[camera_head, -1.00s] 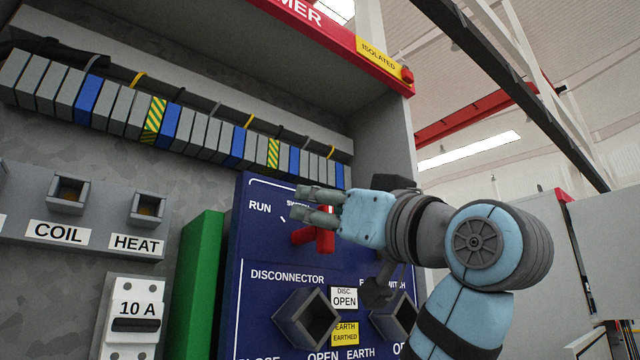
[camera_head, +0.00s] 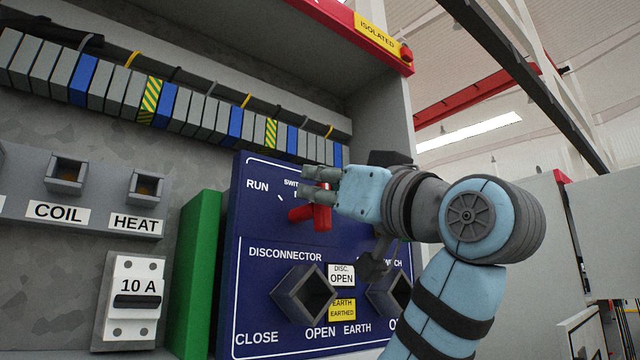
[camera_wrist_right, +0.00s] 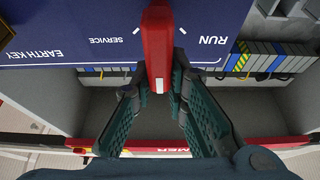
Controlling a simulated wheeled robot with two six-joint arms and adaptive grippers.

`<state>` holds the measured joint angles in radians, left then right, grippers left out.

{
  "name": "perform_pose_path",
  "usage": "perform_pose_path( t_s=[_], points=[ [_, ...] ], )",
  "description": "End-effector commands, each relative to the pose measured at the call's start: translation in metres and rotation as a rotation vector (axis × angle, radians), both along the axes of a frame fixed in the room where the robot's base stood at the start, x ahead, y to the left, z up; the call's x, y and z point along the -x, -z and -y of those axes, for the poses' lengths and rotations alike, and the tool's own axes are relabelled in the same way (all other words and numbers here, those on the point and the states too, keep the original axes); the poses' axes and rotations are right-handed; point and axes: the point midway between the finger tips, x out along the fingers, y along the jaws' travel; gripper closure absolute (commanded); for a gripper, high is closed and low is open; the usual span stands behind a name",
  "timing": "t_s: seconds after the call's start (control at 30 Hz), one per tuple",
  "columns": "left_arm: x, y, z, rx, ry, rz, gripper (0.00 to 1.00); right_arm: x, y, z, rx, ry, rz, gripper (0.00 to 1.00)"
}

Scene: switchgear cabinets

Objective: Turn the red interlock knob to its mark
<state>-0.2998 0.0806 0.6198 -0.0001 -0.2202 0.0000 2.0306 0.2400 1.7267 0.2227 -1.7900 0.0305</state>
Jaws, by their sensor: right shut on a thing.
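The red interlock knob (camera_head: 322,217) is on the upper part of the blue panel (camera_head: 256,228), beside the RUN lettering. My right gripper (camera_head: 310,184) comes in from the right and is shut on the knob. In the right wrist view the red knob (camera_wrist_right: 157,45) stands between the two fingers of my right gripper (camera_wrist_right: 157,84), one on each side. A white stripe shows on the knob's near end. White tick marks (camera_wrist_right: 195,30) show on the panel near RUN and SERVICE; the panel is upside down there. My left gripper is not in view.
Below the knob are two square sockets, the disconnector socket (camera_head: 303,293) and one at its right, partly behind my arm. A green block (camera_head: 196,270) stands left of the panel. A terminal row (camera_head: 185,105) runs above. Open space lies right of the cabinet.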

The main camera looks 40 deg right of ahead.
Motion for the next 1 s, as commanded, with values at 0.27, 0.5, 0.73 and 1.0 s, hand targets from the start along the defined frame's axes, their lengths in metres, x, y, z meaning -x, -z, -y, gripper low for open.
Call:
perform_pose_path(
  t_s=[0.27,0.5,0.73,1.0],
  points=[
    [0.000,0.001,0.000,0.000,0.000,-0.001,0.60,0.000,0.000,0.001,-0.013,0.000,0.000,1.00],
    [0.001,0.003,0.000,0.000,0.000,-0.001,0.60,0.000,0.000,0.001,-0.033,0.001,0.001,1.00],
    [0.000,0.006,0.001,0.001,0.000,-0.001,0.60,0.000,0.001,0.002,-0.067,0.000,0.001,1.00],
    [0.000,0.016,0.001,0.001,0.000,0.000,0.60,0.000,0.002,0.005,-0.189,0.000,0.005,1.00]
  ],
)
